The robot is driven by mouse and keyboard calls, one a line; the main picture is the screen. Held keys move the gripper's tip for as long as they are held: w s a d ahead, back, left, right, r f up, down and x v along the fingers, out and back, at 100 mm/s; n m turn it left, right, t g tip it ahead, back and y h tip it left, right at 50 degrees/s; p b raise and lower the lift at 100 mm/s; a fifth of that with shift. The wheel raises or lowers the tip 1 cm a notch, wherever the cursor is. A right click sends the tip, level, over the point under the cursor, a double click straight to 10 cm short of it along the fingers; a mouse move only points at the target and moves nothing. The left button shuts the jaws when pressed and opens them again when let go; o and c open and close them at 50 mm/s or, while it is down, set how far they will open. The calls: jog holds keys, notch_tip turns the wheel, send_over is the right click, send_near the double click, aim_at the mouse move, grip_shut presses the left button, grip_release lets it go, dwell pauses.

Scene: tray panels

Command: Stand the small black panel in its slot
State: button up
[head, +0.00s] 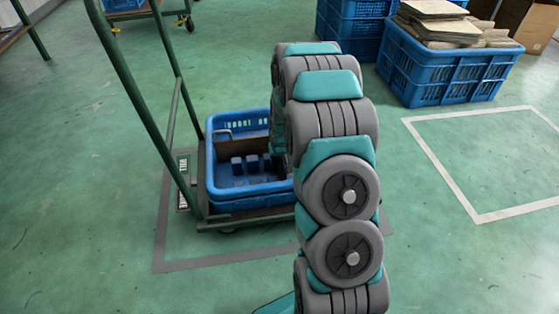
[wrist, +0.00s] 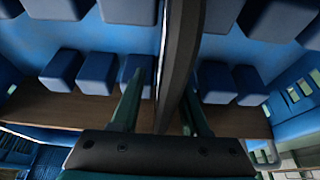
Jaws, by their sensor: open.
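A dark, thin panel (wrist: 180,60) shows nearly edge-on in the wrist view, with blue blocks (wrist: 62,70) on both sides of it. It looks upright in the gap between blocks; its lower edge cannot be made out. My gripper (wrist: 163,84) is open, with one green finger on each side of the panel. Whether either finger touches it is unclear. In the head view the blue tray (head: 250,204) sits on a cart, with small blue blocks (head: 251,164) on its floor. My arm hides the gripper and the dark panel there.
A brown board (head: 232,143) stands along the tray's far side. The cart's green handle frame (head: 140,95) rises at the left. Blue crates (head: 430,80) with stacked boards stand at the back right. A white-outlined floor area (head: 490,165) at the right is clear.

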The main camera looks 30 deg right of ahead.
jog(key=shift+r, duration=0.15)
jog(key=v, duration=0.7)
jog(key=shift+s+r+p, duration=0.1)
jog(key=shift+r+p, duration=0.15)
jog(key=shift+p, duration=0.05)
jog(key=shift+s+a, duration=0.1)
dwell(0.4)
